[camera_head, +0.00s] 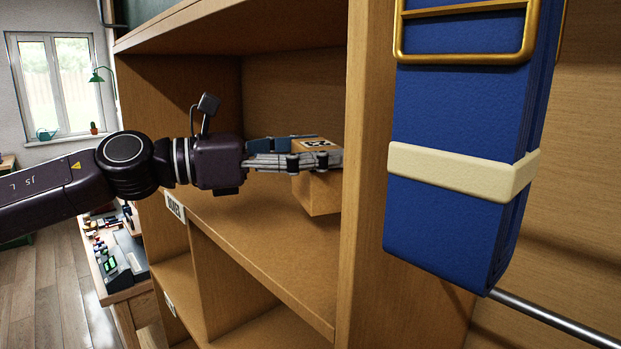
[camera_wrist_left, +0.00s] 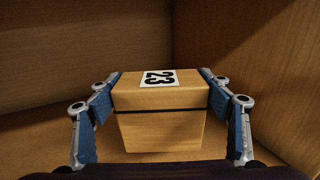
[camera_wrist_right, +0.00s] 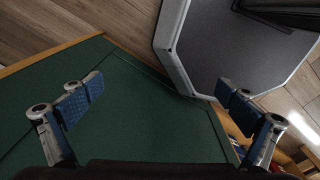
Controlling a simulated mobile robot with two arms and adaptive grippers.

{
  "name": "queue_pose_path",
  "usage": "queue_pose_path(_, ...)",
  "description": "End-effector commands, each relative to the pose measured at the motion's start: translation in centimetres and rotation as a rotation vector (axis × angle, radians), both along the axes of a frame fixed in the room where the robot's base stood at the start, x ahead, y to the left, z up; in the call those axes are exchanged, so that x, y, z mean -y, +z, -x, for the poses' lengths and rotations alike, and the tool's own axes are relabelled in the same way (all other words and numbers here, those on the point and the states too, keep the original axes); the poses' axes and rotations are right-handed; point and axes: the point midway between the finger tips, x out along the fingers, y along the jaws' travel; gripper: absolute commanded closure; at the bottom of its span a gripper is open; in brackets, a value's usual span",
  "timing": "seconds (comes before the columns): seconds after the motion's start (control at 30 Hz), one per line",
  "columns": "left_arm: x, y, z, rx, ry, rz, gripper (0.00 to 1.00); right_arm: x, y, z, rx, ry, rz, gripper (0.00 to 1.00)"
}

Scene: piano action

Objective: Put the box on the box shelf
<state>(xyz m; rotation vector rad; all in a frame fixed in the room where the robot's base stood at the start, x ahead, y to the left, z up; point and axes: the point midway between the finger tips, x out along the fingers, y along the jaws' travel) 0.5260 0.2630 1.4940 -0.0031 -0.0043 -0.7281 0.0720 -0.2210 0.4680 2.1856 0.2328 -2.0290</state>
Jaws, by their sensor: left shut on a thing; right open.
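My left gripper (camera_head: 318,158) reaches into a wooden shelf compartment and is shut on a small wooden box (camera_head: 319,194). In the left wrist view the box (camera_wrist_left: 160,132) sits between both fingers and has a white label reading 23 on top. I cannot tell whether the box's underside touches the shelf board. My right gripper (camera_wrist_right: 152,92) is open and empty above a green surface; it is not in the head view.
A blue strap-like object (camera_head: 450,110) with a cream band and brass buckle hangs at the right, in front of the wooden upright. More compartments lie below the shelf. A cluttered workbench (camera_head: 128,290) stands at the left. The green surface (camera_wrist_right: 140,125) has a wooden edge.

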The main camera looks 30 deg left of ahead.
Motion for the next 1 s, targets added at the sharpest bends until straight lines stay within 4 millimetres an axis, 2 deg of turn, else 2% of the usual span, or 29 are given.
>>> queue_pose_path(0.07, -0.1, -0.4, 0.0, 0.003, 0.002, 0.001, 0.59, -0.3, -0.1, 0.5, -0.007, 0.001, -0.004, 0.0)
queue_pose_path(0.17, -0.1, -1.2, 0.0, 0.002, 0.002, 0.002, 0.59, 0.0, -0.2, 0.3, -0.003, 0.002, 0.0, 0.0)
queue_pose_path(0.43, 0.0, -4.3, 0.0, 0.003, 0.001, 0.003, 0.59, 2.1, -0.6, -2.9, 0.04, -0.003, 0.022, 0.0)
queue_pose_path(0.73, 0.0, -4.7, 0.0, 0.002, 0.002, 0.001, 0.59, 1.8, -0.7, -2.0, 0.029, -0.004, 0.019, 0.0)
queue_pose_path(0.77, 0.0, -4.8, 0.0, 0.001, 0.001, -0.001, 0.25, 1.7, -0.7, -1.8, 0.025, -0.004, 0.018, 0.0)
queue_pose_path(0.9, 0.0, -4.8, 0.0, 0.0, 0.001, 0.0, 0.11, 0.9, -0.7, -1.2, 0.016, -0.004, 0.009, 0.0)
queue_pose_path(1.0, 0.0, -4.8, 0.0, 0.0, 0.001, 0.0, 0.11, 0.5, -0.8, -1.2, 0.016, -0.003, 0.004, 0.0)
